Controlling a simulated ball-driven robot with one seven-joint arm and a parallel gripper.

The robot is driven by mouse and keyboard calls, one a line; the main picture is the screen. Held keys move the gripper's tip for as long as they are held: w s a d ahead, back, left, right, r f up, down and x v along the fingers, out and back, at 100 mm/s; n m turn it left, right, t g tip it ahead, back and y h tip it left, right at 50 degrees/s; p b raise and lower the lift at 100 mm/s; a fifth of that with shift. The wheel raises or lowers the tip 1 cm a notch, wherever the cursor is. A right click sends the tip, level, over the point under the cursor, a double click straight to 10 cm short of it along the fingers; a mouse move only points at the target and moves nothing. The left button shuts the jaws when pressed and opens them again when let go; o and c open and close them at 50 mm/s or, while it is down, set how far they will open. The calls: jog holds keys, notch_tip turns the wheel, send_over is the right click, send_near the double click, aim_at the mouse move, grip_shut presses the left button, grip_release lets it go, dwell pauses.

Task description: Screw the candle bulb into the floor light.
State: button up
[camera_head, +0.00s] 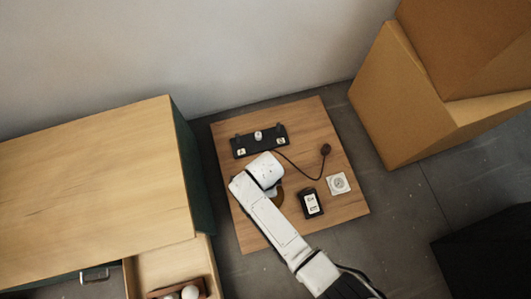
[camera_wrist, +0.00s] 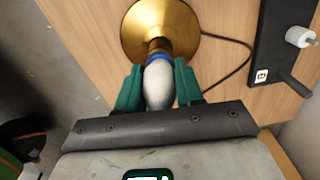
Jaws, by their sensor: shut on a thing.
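In the wrist view, my gripper (camera_wrist: 158,78) has its two green fingers closed on the sides of a white candle bulb (camera_wrist: 157,92). A blue ring (camera_wrist: 158,57) is at the bulb's far end, against the narrow neck of the brass floor light (camera_wrist: 140,24). The bulb is in line with the neck; I cannot tell how deep it sits, as its base is hidden. In the head view, my white arm reaches over the wooden board and hides the bulb and most of the light; a brown-gold edge (camera_head: 279,199) shows beside my wrist.
The wooden board (camera_head: 235,215) also holds a black fixture (camera_head: 244,147), a dark plug on a cord (camera_head: 325,150), a black box (camera_head: 311,204) and a white socket (camera_head: 339,183). A cabinet (camera_head: 90,180) with an open drawer stands left; cardboard boxes (camera_head: 410,100) stand right.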

jog(key=m+p, duration=0.1)
jog(key=m, duration=0.2)
jog(key=shift+r+m, duration=0.15)
jog(key=shift+m, duration=0.25)
jog(key=m+p, duration=0.1)
jog(key=m, duration=0.2)
jog(key=o, duration=1.1)
